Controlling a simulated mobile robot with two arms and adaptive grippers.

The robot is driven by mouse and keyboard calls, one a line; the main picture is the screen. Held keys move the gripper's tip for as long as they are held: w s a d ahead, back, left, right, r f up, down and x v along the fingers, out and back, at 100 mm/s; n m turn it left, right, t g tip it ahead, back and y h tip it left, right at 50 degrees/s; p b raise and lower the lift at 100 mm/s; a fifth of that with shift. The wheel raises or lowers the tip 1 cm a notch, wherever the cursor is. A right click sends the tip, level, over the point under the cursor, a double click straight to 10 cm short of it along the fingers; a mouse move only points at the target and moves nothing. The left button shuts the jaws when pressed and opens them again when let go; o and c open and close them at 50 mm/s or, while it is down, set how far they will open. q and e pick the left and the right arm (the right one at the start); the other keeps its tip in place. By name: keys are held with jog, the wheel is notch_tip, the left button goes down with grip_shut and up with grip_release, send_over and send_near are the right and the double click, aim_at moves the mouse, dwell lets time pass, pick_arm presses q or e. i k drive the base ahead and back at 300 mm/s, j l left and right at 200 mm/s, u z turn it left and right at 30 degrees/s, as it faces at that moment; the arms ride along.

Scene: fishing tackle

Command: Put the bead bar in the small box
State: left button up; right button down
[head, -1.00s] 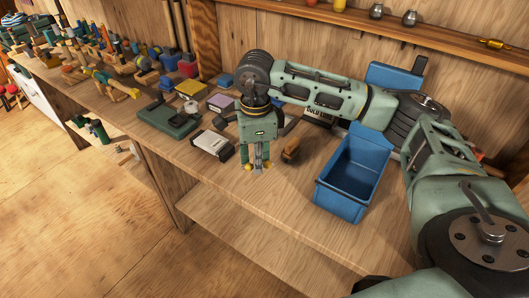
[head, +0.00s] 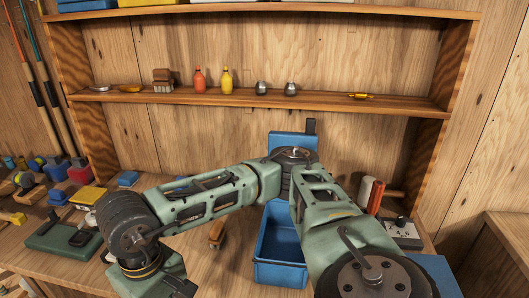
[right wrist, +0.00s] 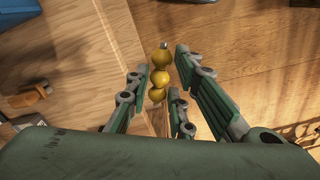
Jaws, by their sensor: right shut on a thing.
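The bead bar (right wrist: 160,77), a row of yellow round beads with a grey tip, stands between the fingers of my right gripper (right wrist: 160,82) in the right wrist view. The fingers are shut on it. In the head view my right arm reaches across to the left, and its hand is cut off by the bottom edge, so the fingers and bead bar are hidden there. The open blue box (head: 281,272) stands on the bench, right of that hand and partly behind my arm. My left gripper is not in view.
A wooden shelf (head: 200,98) behind holds small bottles, sinkers and a yellow lure (head: 361,96). A green case (head: 65,240) lies at the left. A small brown-handled thing (head: 217,235) lies left of the box. A numbered block (head: 402,235) and red tube (head: 376,197) stand at right.

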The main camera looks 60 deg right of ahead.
aim_at(283, 253)
jog(key=i+z, duration=0.1)
jog(key=z, duration=0.3)
jog(key=j+z, duration=0.15)
jog(key=z, duration=0.25)
jog(key=i+j+z, duration=0.1)
jog(key=z, duration=0.3)
